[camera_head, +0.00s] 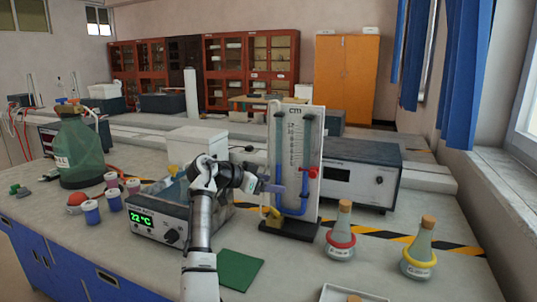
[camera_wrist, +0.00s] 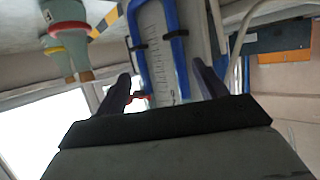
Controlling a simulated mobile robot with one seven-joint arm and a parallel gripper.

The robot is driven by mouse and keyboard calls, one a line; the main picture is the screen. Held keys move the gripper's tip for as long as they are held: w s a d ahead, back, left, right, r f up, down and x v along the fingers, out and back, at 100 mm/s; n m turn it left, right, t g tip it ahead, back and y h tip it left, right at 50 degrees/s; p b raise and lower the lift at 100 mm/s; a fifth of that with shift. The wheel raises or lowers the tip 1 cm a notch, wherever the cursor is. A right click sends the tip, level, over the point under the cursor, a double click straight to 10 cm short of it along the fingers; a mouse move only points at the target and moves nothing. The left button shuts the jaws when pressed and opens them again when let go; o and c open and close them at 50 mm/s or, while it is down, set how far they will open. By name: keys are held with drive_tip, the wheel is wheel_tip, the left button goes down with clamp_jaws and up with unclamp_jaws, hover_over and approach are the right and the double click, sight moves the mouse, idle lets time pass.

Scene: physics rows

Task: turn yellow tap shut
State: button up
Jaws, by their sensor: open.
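The yellow tap (camera_head: 271,212) sits low on the left of a U-tube manometer (camera_head: 305,125) with blue liquid and a cm scale. The red tap (camera_head: 311,171) is higher, on its right side. My gripper (camera_head: 275,188) is open and empty, in front of the manometer and just above the yellow tap; I cannot tell whether it touches anything. In the wrist view the scale board (camera_wrist: 153,50) and blue tubes show between and beyond my fingers (camera_wrist: 163,85), with a bit of red by the left finger. I cannot make out the yellow tap there.
Flasks with a red ring (camera_head: 340,240) and a yellow ring (camera_head: 419,256) stand right of the manometer. A heating bath (camera_head: 160,218) reading 22 °C is left of my arm. A grey instrument (camera_head: 355,180) stands behind. A green mat (camera_head: 239,270) lies in front.

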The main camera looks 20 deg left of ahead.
wheel_tip(320, 180, up, 11)
drive_tip(key=shift+f, duration=0.2)
drive_tip(key=shift+c, duration=0.4)
